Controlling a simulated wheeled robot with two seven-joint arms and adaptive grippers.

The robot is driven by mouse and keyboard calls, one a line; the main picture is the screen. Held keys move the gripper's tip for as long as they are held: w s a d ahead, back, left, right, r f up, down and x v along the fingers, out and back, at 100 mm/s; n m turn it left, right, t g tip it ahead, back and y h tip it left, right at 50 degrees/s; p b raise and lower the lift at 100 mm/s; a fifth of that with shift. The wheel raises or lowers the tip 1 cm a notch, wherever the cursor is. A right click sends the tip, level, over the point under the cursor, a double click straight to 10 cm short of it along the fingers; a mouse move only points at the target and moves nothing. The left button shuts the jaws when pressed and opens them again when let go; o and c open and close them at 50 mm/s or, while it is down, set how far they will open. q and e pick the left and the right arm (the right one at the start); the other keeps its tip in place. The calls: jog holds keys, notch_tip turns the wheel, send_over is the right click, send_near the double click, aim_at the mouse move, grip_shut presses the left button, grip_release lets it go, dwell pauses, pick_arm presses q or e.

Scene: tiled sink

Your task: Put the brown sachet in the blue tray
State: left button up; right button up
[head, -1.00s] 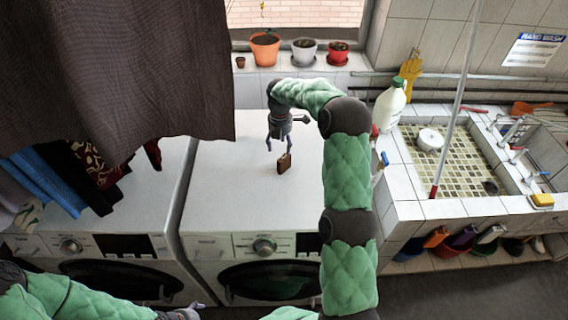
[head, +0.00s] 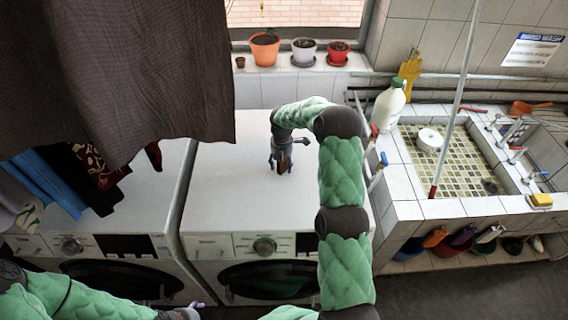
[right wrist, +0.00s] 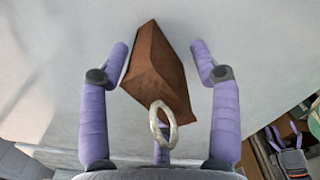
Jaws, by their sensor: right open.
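The brown sachet (head: 284,169) stands on the white top of the right-hand washing machine. In the right wrist view the sachet (right wrist: 158,72) is a brown wedge shape, with a pale ring (right wrist: 162,126) in front of its near end. My right gripper (head: 281,166) is open over it; in the right wrist view the purple fingers (right wrist: 160,56) stand on either side of the sachet, with gaps. My left gripper (head: 190,308) is low at the bottom left, mostly cut off, and its jaws cannot be made out. I cannot make out a blue tray.
A dark cloth (head: 130,70) hangs over the left-hand machine (head: 150,200). Flower pots (head: 264,50) stand on the back ledge. A milk bottle (head: 388,106) stands beside the tiled sink (head: 445,210). The machine top around the sachet is clear.

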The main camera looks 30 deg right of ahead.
grip_shut()
jog(key=shift+r, duration=0.1)
jog(key=shift+r, duration=0.35)
notch_tip(320, 180, up, 2)
jog(key=shift+d+r, duration=0.1)
jog(key=shift+r, duration=0.05)
jog(key=s+a+r+b, duration=0.1)
jog(key=s+a+r, duration=0.7)
jog(key=s+r, duration=0.2)
jog(key=shift+s+b, duration=0.35)
jog(key=shift+s, duration=0.5)
jog(key=shift+f, duration=0.1)
